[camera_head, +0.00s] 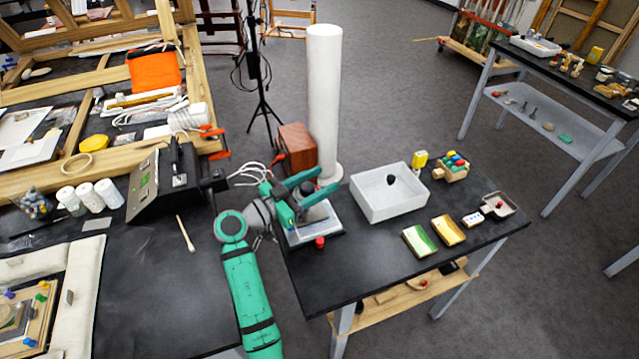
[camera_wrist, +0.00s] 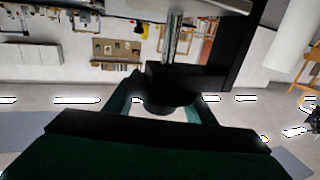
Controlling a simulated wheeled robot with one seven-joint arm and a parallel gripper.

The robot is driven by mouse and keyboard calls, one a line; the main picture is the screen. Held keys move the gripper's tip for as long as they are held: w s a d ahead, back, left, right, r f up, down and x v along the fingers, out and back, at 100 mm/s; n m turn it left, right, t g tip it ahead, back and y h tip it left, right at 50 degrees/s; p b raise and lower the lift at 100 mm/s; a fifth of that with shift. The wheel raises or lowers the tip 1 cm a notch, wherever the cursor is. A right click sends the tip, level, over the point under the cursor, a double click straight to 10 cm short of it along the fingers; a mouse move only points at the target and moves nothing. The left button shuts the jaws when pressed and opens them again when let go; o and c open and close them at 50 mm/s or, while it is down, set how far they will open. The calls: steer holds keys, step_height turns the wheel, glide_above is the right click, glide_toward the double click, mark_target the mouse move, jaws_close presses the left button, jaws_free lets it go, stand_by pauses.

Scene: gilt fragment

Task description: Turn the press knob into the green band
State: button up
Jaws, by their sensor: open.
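The press stands on the near-left part of the right black table, with a pale base plate (camera_head: 314,232) and a red button (camera_head: 320,242) at its front. A dark round knob (camera_head: 307,187) sits at its top. My gripper (camera_head: 309,186), with teal fingers, is open with one finger on each side of the knob. In the wrist view the dark knob (camera_wrist: 165,98) shows between the fingers, below a metal shaft (camera_wrist: 173,40). I cannot tell whether the fingers touch it. I cannot make out a green band on the press; my gripper hides part of it.
A white tray (camera_head: 362,203) with a dark lump stands right of the press. A tall white cylinder (camera_head: 324,95) and a brown box (camera_head: 297,147) stand behind. A black sloped instrument (camera_head: 150,185) is on the left table.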

steer(key=s+r, duration=1.2)
steer(key=s, duration=0.2)
steer(key=shift+a+r, duration=0.3)
steer(key=shift+r, duration=0.05)
